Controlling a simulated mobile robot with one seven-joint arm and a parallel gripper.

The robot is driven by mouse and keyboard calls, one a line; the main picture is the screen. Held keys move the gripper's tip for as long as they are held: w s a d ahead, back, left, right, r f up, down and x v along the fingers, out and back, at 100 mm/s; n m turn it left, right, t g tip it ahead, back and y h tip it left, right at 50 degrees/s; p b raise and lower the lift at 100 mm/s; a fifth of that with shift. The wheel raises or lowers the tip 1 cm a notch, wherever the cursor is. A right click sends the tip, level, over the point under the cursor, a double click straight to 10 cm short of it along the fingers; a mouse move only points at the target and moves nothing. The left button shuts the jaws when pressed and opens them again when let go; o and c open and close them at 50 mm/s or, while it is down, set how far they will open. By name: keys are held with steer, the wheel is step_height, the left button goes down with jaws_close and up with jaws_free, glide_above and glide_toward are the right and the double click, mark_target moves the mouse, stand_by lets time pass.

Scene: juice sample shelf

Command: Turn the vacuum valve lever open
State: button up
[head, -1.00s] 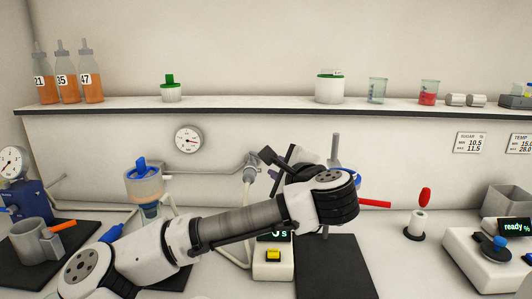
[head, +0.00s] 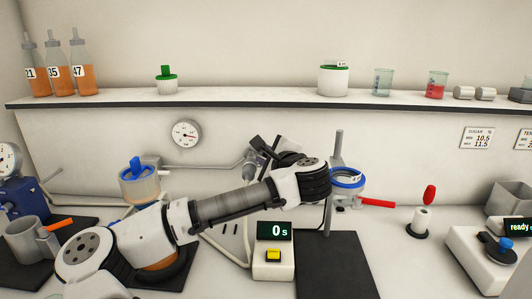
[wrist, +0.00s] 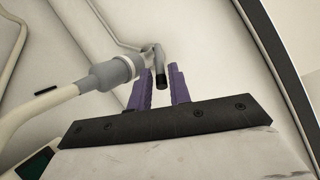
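The vacuum valve (wrist: 112,74) is a grey fitting on the back wall with a pale hose on its left end; in the head view the valve (head: 249,163) is partly hidden by my wrist. Its lever (wrist: 161,76) is a short grey bar with a black tip, pointing down in the wrist view. My gripper (wrist: 160,76) has two purple fingers, apart, one on each side of the lever in the picture. I cannot tell whether either finger touches it. In the head view my gripper is mostly hidden behind my wrist.
A shelf (head: 230,102) with bottles and beakers runs above. A pressure gauge (head: 185,133) hangs on the wall. A stand with a blue ring (head: 347,180) is close right of my wrist.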

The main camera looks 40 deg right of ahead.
steer(key=shift+w, duration=0.1)
jaws_close()
steer(key=shift+f, duration=0.1)
steer(key=shift+w+a+m+g+h, duration=0.1)
steer(key=shift+a+m+g+h, duration=0.3)
steer(key=shift+m+h, duration=0.45)
steer(key=shift+w+a+m+g+h, duration=0.1)
steer(key=shift+a+m+g+h, duration=0.5)
steer(key=shift+h, duration=0.5)
steer(key=shift+a+m+g+h, duration=0.2)
steer(key=shift+a+m+h, duration=0.05)
steer(key=shift+m+h, duration=0.65)
